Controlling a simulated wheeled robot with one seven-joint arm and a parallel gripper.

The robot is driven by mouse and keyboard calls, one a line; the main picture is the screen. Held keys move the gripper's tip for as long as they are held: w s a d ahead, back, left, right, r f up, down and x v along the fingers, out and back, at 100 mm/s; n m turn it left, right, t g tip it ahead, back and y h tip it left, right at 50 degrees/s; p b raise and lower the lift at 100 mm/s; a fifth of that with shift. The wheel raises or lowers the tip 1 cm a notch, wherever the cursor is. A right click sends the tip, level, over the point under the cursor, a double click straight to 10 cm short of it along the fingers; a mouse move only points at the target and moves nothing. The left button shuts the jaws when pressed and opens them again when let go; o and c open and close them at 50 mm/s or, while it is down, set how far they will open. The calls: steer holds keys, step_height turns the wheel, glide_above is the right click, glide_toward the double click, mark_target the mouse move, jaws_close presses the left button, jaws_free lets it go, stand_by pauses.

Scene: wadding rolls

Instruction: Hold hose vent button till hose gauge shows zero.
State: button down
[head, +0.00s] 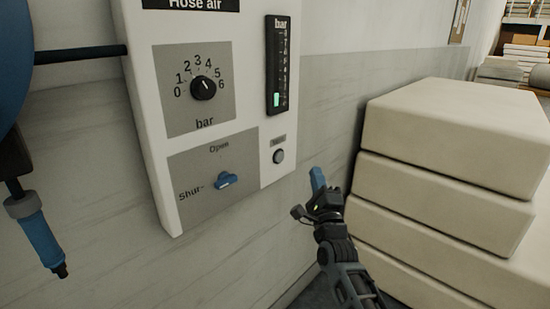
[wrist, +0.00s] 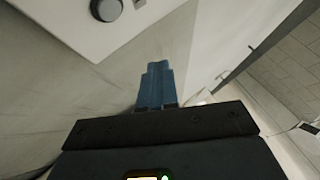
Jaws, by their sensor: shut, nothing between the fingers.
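The hose vent button (head: 279,156) is a round grey button low on the right of the white "Hose air" panel. It also shows at the top left of the wrist view (wrist: 105,8). The hose gauge (head: 277,65) is a black upright "bar" strip above the button. A short green bar is lit at its bottom end; the exact figure is too small to read. My gripper (head: 317,178) is shut and empty, its blue fingers pointing up, to the right of and below the button, apart from it. The closed fingers show mid-frame in the wrist view (wrist: 157,72).
A bar dial (head: 203,88) and a blue Open/Shut handle (head: 225,181) sit left of the button. A blue-handled hose tool (head: 40,239) hangs at left. Stacked cream wadding slabs (head: 455,140) stand close right of my arm. Bare wall (head: 322,120) lies between panel and stack.

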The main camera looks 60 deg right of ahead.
steer(key=shift+d+r, duration=0.1)
steer(key=shift+d, duration=0.1)
steer(key=p, duration=0.2)
glide_toward(284, 153)
steer(key=d+r, duration=0.2)
steer(key=d, duration=0.2)
steer(key=shift+w+d+r, duration=0.15)
steer(key=shift+w+r, duration=0.05)
steer(key=shift+w, duration=0.55)
stand_by(1.5)
steer(key=shift+w+d, duration=0.1)
steer(key=shift+w, duration=0.3)
steer(key=shift+w+b, duration=0.35)
steer(key=shift+w, duration=0.1)
stand_by(1.8)
steer(key=shift+s, duration=0.85)
